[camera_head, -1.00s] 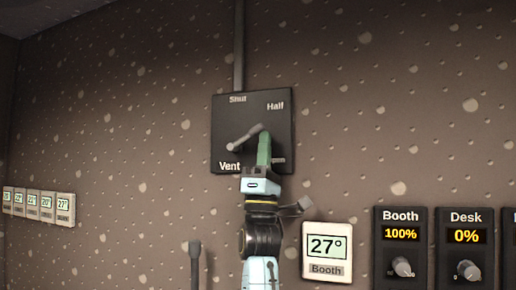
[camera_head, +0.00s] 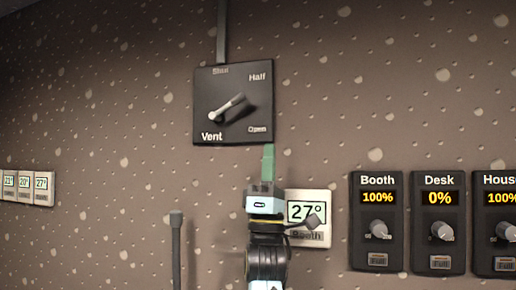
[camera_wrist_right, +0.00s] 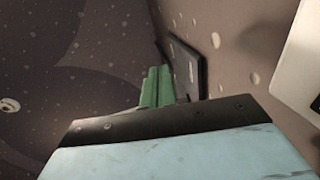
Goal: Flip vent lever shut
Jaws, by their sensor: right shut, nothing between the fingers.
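The vent panel (camera_head: 205,85) is a dark square plate on the wall, marked Shut at the top, Half at upper right and what seems to be Open at lower right. In the right wrist view, the green fingers (camera_wrist_right: 157,86) show beside the dark panel (camera_wrist_right: 184,68). My left gripper is not in view.
A 27° Booth display (camera_head: 300,210) is partly behind my right wrist. Booth (camera_head: 377,255), Desk (camera_head: 440,255) and House dimmer panels line the right. Small displays (camera_head: 42,187) sit at far left. A dark post (camera_head: 176,250) stands at lower left. A conduit (camera_head: 222,30) runs above the panel.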

